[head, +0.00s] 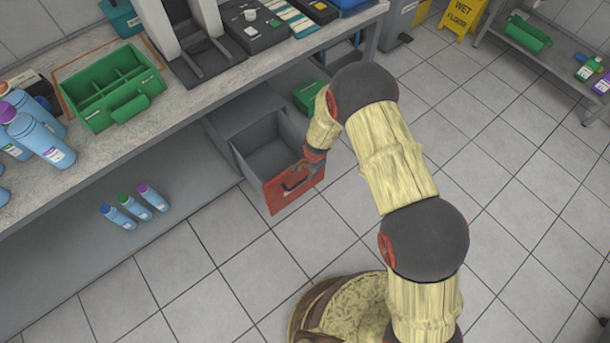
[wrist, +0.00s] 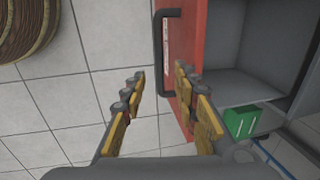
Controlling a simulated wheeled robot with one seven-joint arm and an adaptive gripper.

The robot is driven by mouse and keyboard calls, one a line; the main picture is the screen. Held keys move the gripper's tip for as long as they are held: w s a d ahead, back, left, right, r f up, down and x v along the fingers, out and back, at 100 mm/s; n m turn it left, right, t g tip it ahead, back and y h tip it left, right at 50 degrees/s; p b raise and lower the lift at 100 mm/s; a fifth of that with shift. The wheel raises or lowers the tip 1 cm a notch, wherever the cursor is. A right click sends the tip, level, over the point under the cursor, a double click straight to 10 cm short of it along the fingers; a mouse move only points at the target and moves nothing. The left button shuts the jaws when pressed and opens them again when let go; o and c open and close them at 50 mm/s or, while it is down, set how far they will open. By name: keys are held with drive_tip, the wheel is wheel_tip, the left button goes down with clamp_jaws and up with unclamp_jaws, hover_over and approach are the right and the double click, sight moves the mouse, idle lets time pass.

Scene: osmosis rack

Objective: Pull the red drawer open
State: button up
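The red drawer front (head: 293,188) stands out from under the counter in the head view, and the drawer is pulled open. Its grey inside (head: 272,155) looks empty. A black handle (head: 294,184) is on its front. My gripper (head: 313,162) is at the right part of the drawer front, close to the handle. In the wrist view the fingers of my gripper (wrist: 160,77) are apart. The handle (wrist: 158,45) shows between and beyond the fingertips, and the right finger overlaps the red front (wrist: 187,40). I cannot tell whether a finger touches the handle.
A green caddy (head: 310,96) is on the lower shelf right of the drawer. A larger green caddy (head: 105,90) and blue bottles (head: 40,138) stand on the counter. Small bottles (head: 133,204) are on the lower shelf. A barrel (head: 340,312) stands on the floor. Tiled floor before the drawer is clear.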

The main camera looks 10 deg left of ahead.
drive_tip(key=shift+s+d+r, duration=0.1)
drive_tip(key=shift+d+r, duration=0.05)
drive_tip(key=shift+r, duration=0.65)
drive_tip(key=shift+s+d+r, duration=0.1)
drive_tip(key=shift+r, duration=0.65)
drive_tip(key=s+d+r+n+g, duration=0.35)
drive_tip(key=s+n, duration=0.25)
drive_tip(key=s, duration=0.4)
drive_tip(key=s+d+r+t, duration=0.2)
drive_tip(key=s+d+r, duration=0.2)
drive_tip(key=d+r, duration=0.4)
drive_tip(key=s+d+r+n+t+h, duration=0.1)
drive_tip(key=s+d+r+t, duration=0.2)
drive_tip(key=d+r, duration=0.6)
drive_tip(key=s+d+r+n+t, duration=0.1)
drive_tip(key=s+d+r, duration=0.6)
drive_tip(key=r, duration=2.2)
drive_tip(key=shift+s+d+r+t+h, duration=0.2)
drive_tip(key=shift+d+t+h, duration=0.1)
drive_tip(key=shift+d+t, duration=0.5)
